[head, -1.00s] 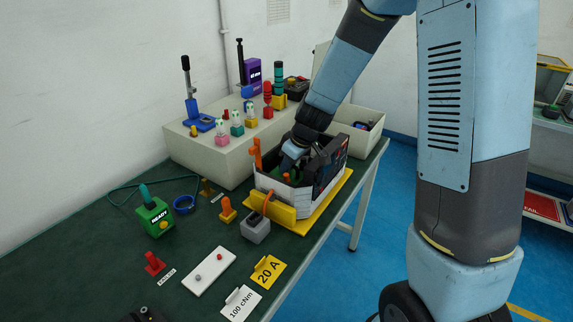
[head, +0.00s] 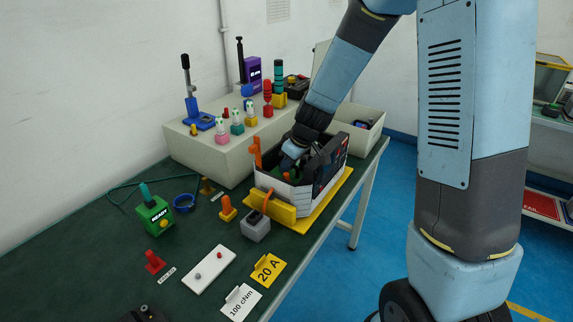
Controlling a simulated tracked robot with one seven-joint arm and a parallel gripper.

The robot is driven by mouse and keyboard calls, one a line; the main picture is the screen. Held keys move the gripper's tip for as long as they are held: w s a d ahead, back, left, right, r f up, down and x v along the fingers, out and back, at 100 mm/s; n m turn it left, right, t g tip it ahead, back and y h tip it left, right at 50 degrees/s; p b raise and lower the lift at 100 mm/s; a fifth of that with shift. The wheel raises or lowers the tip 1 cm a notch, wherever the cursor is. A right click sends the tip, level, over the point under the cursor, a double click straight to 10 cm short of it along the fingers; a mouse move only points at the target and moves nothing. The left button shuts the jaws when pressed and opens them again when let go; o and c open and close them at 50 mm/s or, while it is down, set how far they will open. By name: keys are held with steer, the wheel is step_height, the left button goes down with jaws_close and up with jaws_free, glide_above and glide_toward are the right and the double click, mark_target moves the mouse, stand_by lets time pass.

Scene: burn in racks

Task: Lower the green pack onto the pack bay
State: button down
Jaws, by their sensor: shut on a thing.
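My gripper (head: 291,166) reaches down into the open white-and-black housing (head: 297,197) on the table. Its fingers are mostly hidden by the wrist and the housing wall. A little green of the green pack (head: 284,172) shows at the fingers, inside the housing, and the gripper is shut on it. The pack bay is hidden inside the housing, so I cannot tell whether the pack touches its floor. The housing sits on a yellow base plate (head: 325,208), with an orange upright lever (head: 257,153) at its left side.
A yellow block (head: 281,210) and a grey box (head: 256,228) stand before the housing. A green READY unit (head: 154,216) is at left. A pale raised shelf (head: 212,158) with several coloured parts stands behind. The table's right edge is close to the housing.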

steer(key=c, duration=1)
jaws_free()
steer(key=v, duration=1.4)
steer(key=s+d+r+m+t+h, duration=0.1)
steer(key=s+d+r+m, duration=0.4)
steer(key=s, duration=0.6)
steer(key=s+d+r+m+t+h, duration=0.1)
steer(key=s+d+r+m, duration=0.4)
steer(key=s, duration=0.6)
steer(key=d+r+h, duration=0.1)
steer(key=d+r, duration=0.1)
steer(key=d, duration=0.1)
steer(key=shift+d+t+h, duration=0.3)
steer(key=shift+d+t, duration=0.1)
